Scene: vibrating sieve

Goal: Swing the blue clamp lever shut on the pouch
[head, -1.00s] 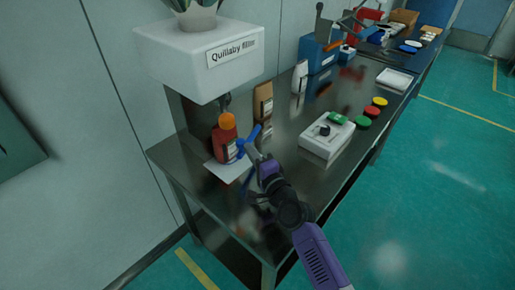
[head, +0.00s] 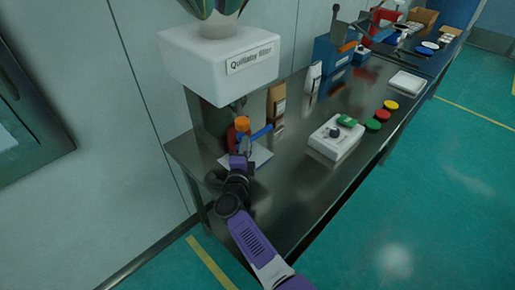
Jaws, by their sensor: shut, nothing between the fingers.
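The red pouch (head: 231,138) stands under the white filler head (head: 225,62), with an orange round part (head: 242,123) at its top. My gripper and wrist hide most of the pouch's front. The blue clamp lever (head: 261,132) sticks out to the right and slightly up beside the pouch, apparently still swung outward. My gripper (head: 243,147) is shut and empty, right in front of the pouch and close to the lever's inner end. I cannot tell whether it touches the lever or the pouch.
A white sheet or plate (head: 260,156) lies below the pouch. A brown pouch (head: 276,101) stands behind the lever. A white control box (head: 333,141) and green, red and yellow discs (head: 373,125) are to the right. Bare metal table (head: 290,185) lies between.

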